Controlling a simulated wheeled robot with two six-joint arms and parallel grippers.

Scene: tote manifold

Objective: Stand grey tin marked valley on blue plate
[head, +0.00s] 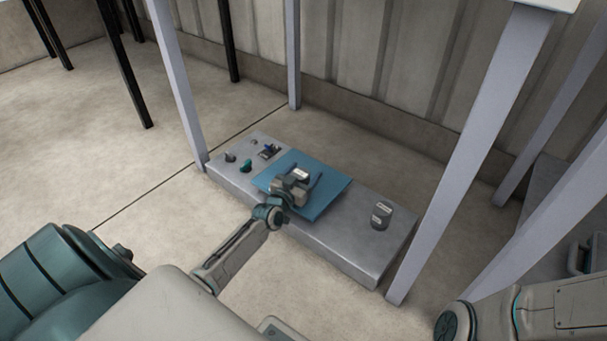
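The blue plate (331,188) lies flat on a low grey platform. A small grey tin with a pale label (300,174) shows over the plate, between the fingers of my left gripper (299,175). The fingers look spread, with a gap beside the tin; its base is partly hidden by the gripper. A second grey tin with a white label (381,215) stands upright on the platform, right of the plate. The lettering on both labels is too small to read. My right arm shows at the lower right, but its gripper is out of view.
Several small items, among them a green one (246,166) and a dark tray-like one with blue (269,151), sit at the platform's left end. Pale upright posts (179,85) (470,150) stand near the platform (345,246). Bare platform lies around the second tin.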

